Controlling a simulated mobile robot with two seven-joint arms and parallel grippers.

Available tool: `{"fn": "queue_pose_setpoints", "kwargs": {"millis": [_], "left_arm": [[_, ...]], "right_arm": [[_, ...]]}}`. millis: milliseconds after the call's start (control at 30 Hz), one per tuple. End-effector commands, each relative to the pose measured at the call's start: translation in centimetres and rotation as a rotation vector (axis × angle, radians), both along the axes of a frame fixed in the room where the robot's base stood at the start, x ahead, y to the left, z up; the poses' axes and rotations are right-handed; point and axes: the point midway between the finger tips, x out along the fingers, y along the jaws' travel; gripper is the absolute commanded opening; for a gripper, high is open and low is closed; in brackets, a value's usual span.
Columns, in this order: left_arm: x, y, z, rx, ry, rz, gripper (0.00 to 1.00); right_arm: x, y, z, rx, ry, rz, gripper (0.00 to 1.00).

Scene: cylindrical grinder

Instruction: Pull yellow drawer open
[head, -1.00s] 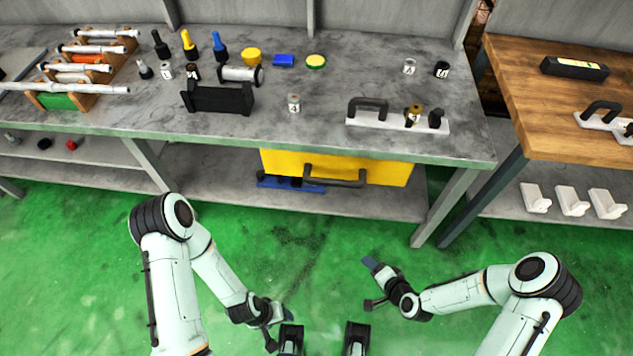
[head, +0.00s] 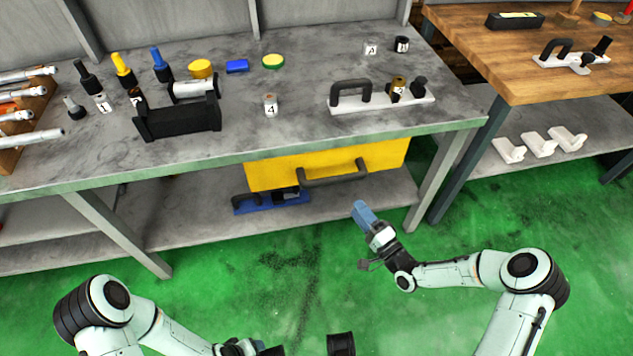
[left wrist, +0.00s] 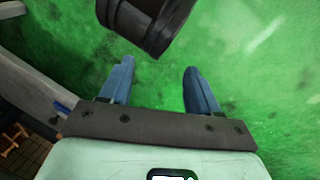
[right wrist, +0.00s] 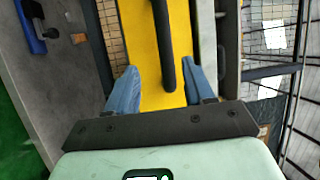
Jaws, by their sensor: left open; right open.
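The yellow drawer (head: 385,155) hangs under the grey bench top and looks shut. Its dark bar handle (head: 335,174) runs along the front. My right gripper (head: 360,208) is in front of and below the handle, apart from it. In the right wrist view the yellow drawer front (right wrist: 143,45) and the dark handle (right wrist: 164,45) stand ahead between the open, empty fingers (right wrist: 160,88). My left gripper (head: 268,350) is low at the bottom edge, partly cut off. In the left wrist view its fingers (left wrist: 158,88) are open and empty over the green floor.
A blue tool (head: 270,201) lies on the lower shelf left of the handle. A bench leg (head: 437,180) stands right of the drawer. Bottles, a black block (head: 180,117) and a handled plate (head: 382,101) stand on the bench top.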

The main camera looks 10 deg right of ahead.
Motion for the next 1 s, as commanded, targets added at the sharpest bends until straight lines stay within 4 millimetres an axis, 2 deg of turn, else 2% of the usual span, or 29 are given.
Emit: {"fn": "queue_pose_setpoints", "kwargs": {"millis": [267,367,700,833,1000], "left_arm": [[0.5,0.2,-0.7,0.005,-0.012,0.004,0.62],[0.8,0.3,-0.9,0.01,-0.021,0.008,0.62],[2.6,1.3,-2.3,0.033,-0.066,0.027,0.62],[3.2,1.6,-2.6,0.041,-0.083,0.034,0.62],[3.7,1.9,-2.9,0.048,-0.096,0.039,0.62]], "right_arm": [[1.0,0.0,0.6,0.022,-0.035,0.005,0.53],[2.4,0.7,0.9,0.022,-0.035,0.007,0.53],[8.7,3.6,2.0,0.021,-0.034,0.005,0.53],[10.5,4.4,2.4,0.02,-0.033,0.005,0.53],[11.8,5.0,2.7,0.021,-0.03,0.004,0.53]]}}
